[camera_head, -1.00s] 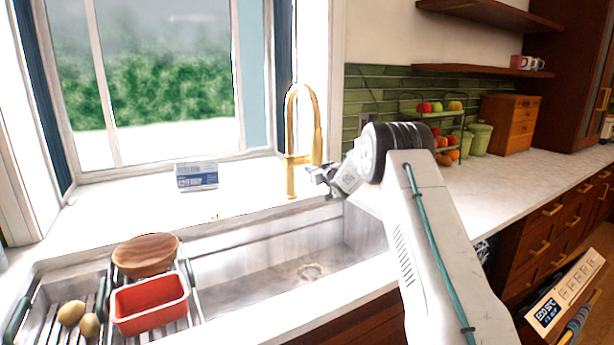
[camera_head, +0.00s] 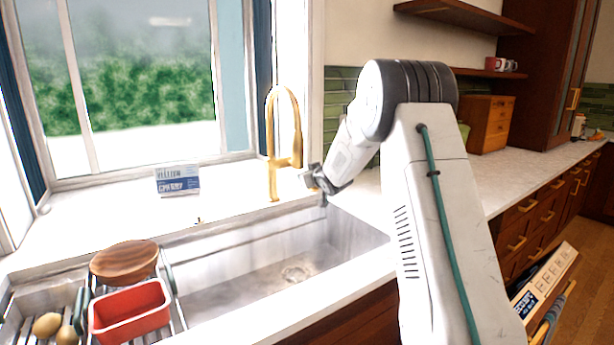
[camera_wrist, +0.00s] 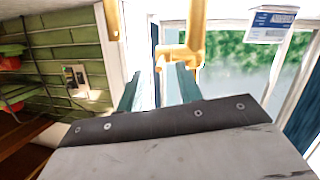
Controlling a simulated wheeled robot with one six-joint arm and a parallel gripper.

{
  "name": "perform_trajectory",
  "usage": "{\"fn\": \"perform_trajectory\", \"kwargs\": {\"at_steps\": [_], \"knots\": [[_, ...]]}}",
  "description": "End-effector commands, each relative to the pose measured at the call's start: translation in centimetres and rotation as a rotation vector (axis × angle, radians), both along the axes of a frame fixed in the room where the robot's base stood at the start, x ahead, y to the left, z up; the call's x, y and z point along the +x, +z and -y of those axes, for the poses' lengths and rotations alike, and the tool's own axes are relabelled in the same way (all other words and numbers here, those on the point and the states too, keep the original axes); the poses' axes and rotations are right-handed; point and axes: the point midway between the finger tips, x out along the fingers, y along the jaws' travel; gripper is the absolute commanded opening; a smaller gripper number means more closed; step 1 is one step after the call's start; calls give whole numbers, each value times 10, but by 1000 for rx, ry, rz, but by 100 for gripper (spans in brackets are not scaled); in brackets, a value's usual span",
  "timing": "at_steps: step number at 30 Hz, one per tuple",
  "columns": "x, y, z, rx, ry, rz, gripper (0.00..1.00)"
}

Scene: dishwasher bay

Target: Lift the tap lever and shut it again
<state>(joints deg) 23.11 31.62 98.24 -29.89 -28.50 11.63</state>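The gold tap (camera_head: 271,150) stands upright behind the sink, with a tall arched spout. A short gold side piece, seemingly the lever (camera_head: 290,161), sticks out at its right. My gripper (camera_head: 313,181) is just right of the tap, apart from it in this view. In the wrist view the two teal fingers of my gripper (camera_wrist: 160,72) are spread with nothing between them. The tap (camera_wrist: 196,32) is ahead, by the right fingertip, and the lever (camera_wrist: 172,56) lies across, just beyond the gap. I cannot tell whether a finger touches it.
The sink (camera_head: 240,262) lies below, with a drying rack at left holding a red tub (camera_head: 130,312) and a wooden bowl (camera_head: 124,261). A blue-and-white box (camera_head: 177,181) stands on the sill left of the tap. My arm hides part of the right counter.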

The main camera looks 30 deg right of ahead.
Motion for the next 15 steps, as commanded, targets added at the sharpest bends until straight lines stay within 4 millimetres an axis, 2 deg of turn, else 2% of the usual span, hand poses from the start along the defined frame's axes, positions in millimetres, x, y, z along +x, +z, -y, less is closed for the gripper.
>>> {"fn": "perform_trajectory", "kwargs": {"at_steps": [1, 15], "knots": [[-7, 8, -7, 2, -12, -26, 36], [-80, 43, -55, 31, -103, -246, 36]]}}
